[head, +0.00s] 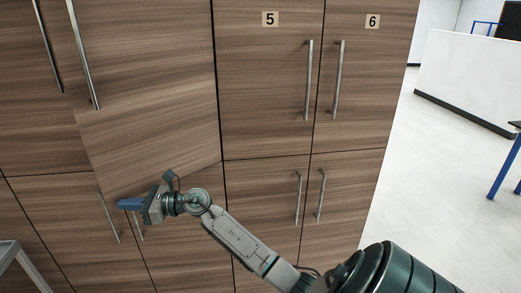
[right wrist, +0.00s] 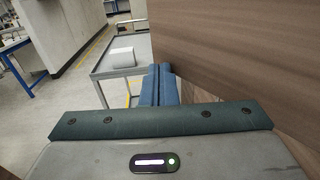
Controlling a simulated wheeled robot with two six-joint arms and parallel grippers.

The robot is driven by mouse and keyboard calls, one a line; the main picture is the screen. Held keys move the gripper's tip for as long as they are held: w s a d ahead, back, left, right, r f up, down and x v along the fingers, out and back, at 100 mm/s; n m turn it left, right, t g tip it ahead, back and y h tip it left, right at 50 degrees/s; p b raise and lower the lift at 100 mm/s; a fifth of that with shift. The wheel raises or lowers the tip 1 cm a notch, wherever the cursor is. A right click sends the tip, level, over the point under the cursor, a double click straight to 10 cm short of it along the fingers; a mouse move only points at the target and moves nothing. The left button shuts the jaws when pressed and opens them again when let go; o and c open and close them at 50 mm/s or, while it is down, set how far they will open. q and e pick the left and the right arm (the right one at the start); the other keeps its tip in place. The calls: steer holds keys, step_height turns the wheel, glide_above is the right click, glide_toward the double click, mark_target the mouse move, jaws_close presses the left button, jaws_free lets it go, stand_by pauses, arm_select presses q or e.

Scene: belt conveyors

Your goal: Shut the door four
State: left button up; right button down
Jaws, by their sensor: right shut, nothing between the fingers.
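The door that stands ajar (head: 150,100) is the upper wooden panel left of the door marked 5. Its own number is out of view. It is hinged on its right side, and its lower edge slants out from the cabinet. A long metal handle (head: 82,55) is near its left edge. My right gripper (head: 130,204) is shut and empty, just below the door's lower left corner; I cannot tell whether it touches the door. In the right wrist view the blue fingers (right wrist: 160,86) are together, with a wooden panel (right wrist: 235,50) close on the right. My left gripper is out of view.
Door 5 (head: 268,80) and door 6 (head: 365,80) are shut, as are the lower doors. A blue-legged table (head: 504,165) is at far right. Open floor (head: 435,190) lies right of the cabinet.

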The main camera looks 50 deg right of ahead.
steer(key=w+d+m+t+h+b, duration=0.2)
steer(key=w+d+m+h, duration=0.1)
steer(key=w, duration=1)
steer(key=shift+d+t+h, duration=0.3)
steer(key=shift+d+h, duration=0.4)
steer(key=shift+d, duration=0.35)
steer(key=shift+w, duration=0.1)
